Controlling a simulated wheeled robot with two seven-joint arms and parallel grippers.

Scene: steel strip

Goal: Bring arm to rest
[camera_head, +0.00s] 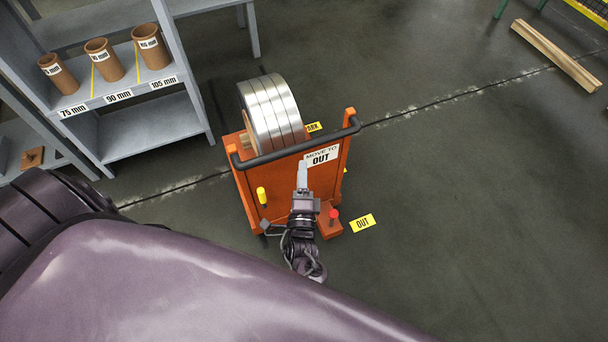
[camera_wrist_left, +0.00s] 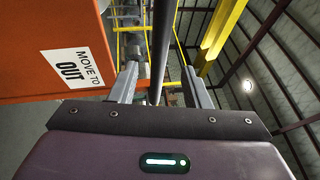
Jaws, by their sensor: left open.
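My left gripper (camera_head: 302,172) is in front of the orange cart's panel, just below its black push handle (camera_head: 290,146) in the head view. In the left wrist view the two grey fingers (camera_wrist_left: 160,88) stand apart. The black handle bar (camera_wrist_left: 162,45) shows in the gap between them; I cannot tell whether it lies within their reach. No finger visibly touches it. The orange cart (camera_head: 280,187) bears a sign reading "MOVE TO OUT" (camera_head: 320,157), which also shows in the left wrist view (camera_wrist_left: 77,68). My right gripper is not in view.
A steel strip coil (camera_head: 270,112) stands on the cart. A grey shelf (camera_head: 150,125) with brown tubes (camera_head: 104,60) is at the left. A yellow "OUT" floor label (camera_head: 362,223) lies beside the cart. Wooden beams (camera_head: 556,55) lie far right.

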